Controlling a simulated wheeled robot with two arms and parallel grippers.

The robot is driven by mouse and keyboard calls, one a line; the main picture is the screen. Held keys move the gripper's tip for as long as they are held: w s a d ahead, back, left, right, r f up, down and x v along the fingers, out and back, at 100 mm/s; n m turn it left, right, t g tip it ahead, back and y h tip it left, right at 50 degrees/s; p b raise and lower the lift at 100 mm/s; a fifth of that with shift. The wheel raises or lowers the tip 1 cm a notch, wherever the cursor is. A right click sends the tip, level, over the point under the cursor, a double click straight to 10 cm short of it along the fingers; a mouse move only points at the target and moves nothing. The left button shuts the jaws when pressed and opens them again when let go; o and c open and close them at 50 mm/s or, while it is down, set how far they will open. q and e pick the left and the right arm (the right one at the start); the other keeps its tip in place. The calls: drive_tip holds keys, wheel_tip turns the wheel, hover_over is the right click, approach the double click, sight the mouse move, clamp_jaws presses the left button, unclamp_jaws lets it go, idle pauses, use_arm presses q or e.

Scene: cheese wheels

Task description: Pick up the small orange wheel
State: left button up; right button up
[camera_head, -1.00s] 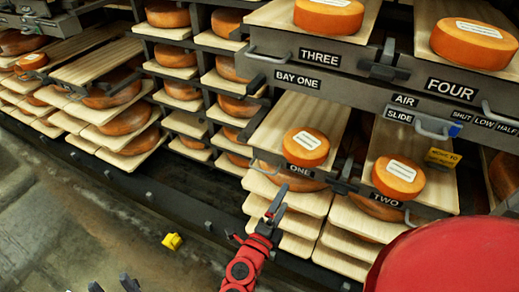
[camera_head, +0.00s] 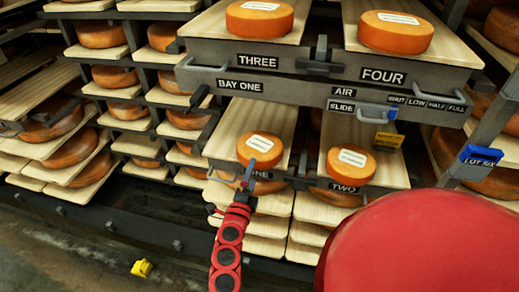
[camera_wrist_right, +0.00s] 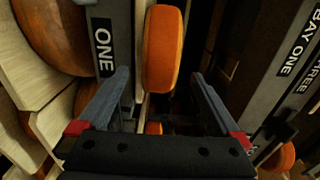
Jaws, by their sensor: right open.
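A small orange wheel (camera_head: 260,150) with a white label lies on the board marked ONE. A similar small wheel (camera_head: 350,163) lies on the board marked TWO. My right gripper (camera_head: 249,172) is just in front of the wheel at ONE, at the lower left of it in the head view. In the right wrist view the orange wheel (camera_wrist_right: 162,48) appears ahead, between the lines of the two open fingers (camera_wrist_right: 160,85). The jaws are empty, and the wheel looks to be beyond the fingertips. My left gripper is out of view.
Larger wheels sit above on boards THREE (camera_head: 260,18) and FOUR (camera_head: 395,32). Handles and a grey rail (camera_head: 325,85) run between the levels. Racks of wheels stand at left. A yellow object (camera_head: 141,268) lies on the floor.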

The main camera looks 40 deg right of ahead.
sight(260, 149)
drive_tip(key=x, duration=0.5)
drive_tip(key=shift+p, duration=0.3)
clamp_jaws()
